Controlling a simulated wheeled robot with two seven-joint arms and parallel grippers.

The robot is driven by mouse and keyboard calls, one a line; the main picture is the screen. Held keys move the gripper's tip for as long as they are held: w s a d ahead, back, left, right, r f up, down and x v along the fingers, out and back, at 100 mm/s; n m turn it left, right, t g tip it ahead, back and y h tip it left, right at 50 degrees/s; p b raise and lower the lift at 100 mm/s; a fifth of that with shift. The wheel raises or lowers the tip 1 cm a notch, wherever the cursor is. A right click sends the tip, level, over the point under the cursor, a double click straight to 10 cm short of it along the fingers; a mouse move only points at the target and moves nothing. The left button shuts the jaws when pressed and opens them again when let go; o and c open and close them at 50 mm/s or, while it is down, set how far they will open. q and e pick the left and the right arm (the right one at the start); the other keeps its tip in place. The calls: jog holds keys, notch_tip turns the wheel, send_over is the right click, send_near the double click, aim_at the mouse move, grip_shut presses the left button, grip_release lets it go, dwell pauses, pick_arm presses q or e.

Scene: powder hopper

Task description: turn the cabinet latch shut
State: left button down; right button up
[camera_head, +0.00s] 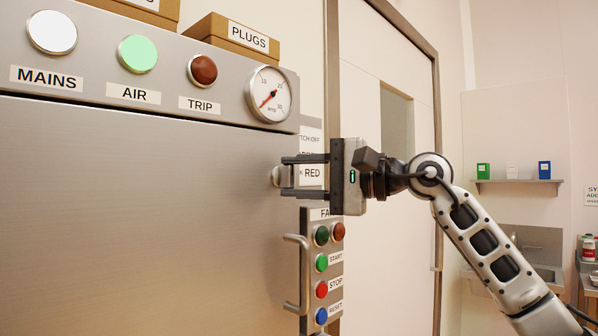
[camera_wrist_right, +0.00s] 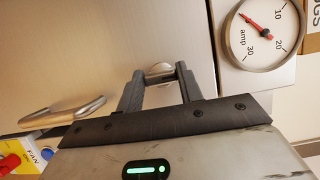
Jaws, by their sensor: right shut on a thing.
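The cabinet latch (camera_head: 277,176) is a small rounded metal piece at the right edge of the grey cabinet door (camera_head: 130,200). It also shows in the right wrist view (camera_wrist_right: 160,70), between the fingertips. My right gripper (camera_head: 284,176) comes in from the right, its two dark fingers one above the other, and is shut on the latch. The fingers hide part of the latch, so its exact angle is hard to tell. My left gripper is in neither view.
A metal door handle (camera_head: 304,275) stands out below my right gripper, beside a fan button panel (camera_head: 334,262). Above are an amp gauge (camera_head: 271,95) and indicator lamps. A white door (camera_head: 385,250) stands behind my right arm.

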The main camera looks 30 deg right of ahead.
dwell(0.6)
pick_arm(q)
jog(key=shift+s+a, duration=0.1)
pick_arm(e)
jog(key=o, duration=1)
jog(key=shift+s+d+f, duration=0.1)
jog(key=shift+s+d, duration=0.15)
jog(key=shift+d, duration=0.05)
pick_arm(q)
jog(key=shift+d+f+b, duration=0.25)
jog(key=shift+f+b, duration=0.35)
jog(key=shift+b, duration=0.7)
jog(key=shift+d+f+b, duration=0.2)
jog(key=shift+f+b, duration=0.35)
jog(key=shift+b, duration=0.75)
pick_arm(e)
jog(key=shift+v, duration=7.6)
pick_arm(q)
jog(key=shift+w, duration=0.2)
